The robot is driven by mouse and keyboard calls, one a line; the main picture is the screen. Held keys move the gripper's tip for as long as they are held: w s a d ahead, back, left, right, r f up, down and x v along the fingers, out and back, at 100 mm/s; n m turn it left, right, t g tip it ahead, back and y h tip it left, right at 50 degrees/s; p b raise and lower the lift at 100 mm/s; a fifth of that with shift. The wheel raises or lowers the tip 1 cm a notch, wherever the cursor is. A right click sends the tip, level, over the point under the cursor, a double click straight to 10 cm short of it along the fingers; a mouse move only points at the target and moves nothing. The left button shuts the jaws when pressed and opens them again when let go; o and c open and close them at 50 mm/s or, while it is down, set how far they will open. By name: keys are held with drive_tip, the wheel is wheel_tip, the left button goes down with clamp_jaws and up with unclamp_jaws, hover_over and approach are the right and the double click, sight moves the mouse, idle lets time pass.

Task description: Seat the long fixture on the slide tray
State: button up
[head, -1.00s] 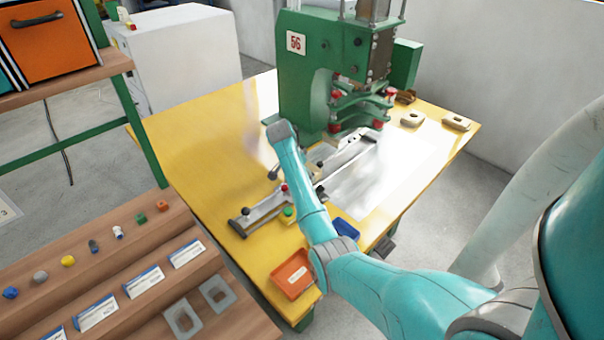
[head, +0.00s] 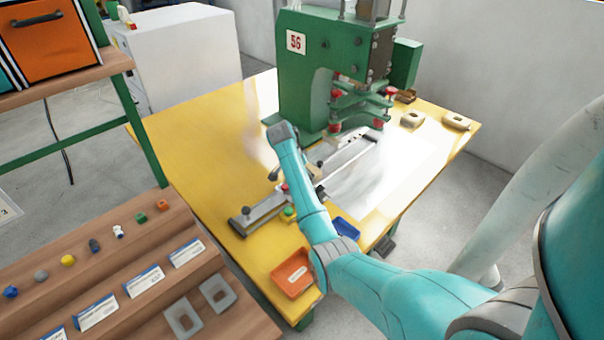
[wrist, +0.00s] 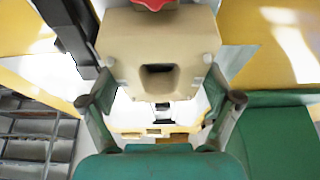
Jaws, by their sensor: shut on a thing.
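My gripper (wrist: 157,82) is shut on a tan block with a dark slot, the long fixture (wrist: 185,48), in the wrist view. Its two fingers press on opposite sides of the block. In the head view my arm hides most of the gripper and the fixture, low over the slide. The slide tray (head: 350,152) is part of a long grey metal slide running diagonally across the yellow table to the green press. Its middle is hidden behind my arm. I cannot tell whether the fixture touches the tray.
The green press (head: 300,90) stands behind the slide. Two other tan fixtures, one (head: 411,118) and another (head: 457,121), lie at the table's right. An orange tray (head: 293,273) and a blue tray (head: 346,229) sit at the front edge. The table's left side is clear.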

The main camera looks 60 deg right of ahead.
drive_tip(key=shift+f, duration=0.15)
drive_tip(key=o, duration=1.1)
drive_tip(key=shift+c, duration=0.6)
wheel_tip(320, 180, up, 7)
idle(0.3)
idle(0.4)
